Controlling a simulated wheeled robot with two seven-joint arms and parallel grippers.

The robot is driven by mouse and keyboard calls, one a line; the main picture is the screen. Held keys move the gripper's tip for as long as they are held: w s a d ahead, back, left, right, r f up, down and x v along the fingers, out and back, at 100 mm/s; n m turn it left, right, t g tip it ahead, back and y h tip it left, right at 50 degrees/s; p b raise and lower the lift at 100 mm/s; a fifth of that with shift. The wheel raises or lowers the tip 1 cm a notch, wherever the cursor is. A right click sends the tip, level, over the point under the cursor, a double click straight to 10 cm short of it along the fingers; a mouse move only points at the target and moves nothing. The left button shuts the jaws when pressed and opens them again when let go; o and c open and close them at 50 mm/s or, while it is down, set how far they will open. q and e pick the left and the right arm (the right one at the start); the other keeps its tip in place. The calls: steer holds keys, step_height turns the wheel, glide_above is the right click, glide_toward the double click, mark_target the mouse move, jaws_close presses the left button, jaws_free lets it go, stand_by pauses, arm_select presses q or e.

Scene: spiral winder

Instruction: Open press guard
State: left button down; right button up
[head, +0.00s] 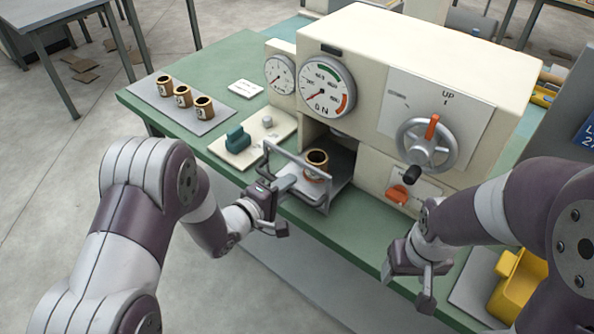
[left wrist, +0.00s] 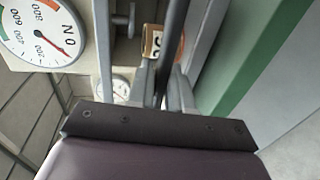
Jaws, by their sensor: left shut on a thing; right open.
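The press guard (head: 297,160) is a grey metal frame across the front of the press opening. My left gripper (head: 284,184) is shut on a bar of the guard. In the left wrist view a dark bar of the guard (left wrist: 172,50) runs between the fingers of the left gripper (left wrist: 164,92). A bronze bushing (head: 317,160) stands behind the guard in the press opening; part of it shows in the left wrist view (left wrist: 152,40). The cream press (head: 440,55) carries dials and a handwheel. My right gripper (head: 407,286) is open and empty near the bench's front edge.
Several bronze bushings (head: 183,96) stand on a grey mat at the bench's left. A control panel with a teal switch (head: 237,139) sits left of the guard. The handwheel (head: 424,147) and an orange knob (head: 398,193) are to the right. A yellow bin (head: 518,285) is at the lower right.

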arm_select(q)
steer(key=shift+s+a, duration=0.25)
steer(key=shift+s, duration=0.05)
steer(key=c, duration=1.2)
jaws_free()
steer(key=shift+w, duration=0.1)
steer(key=v, duration=1.2)
steer(key=shift+s+a, duration=0.15)
steer(key=shift+s, duration=0.15)
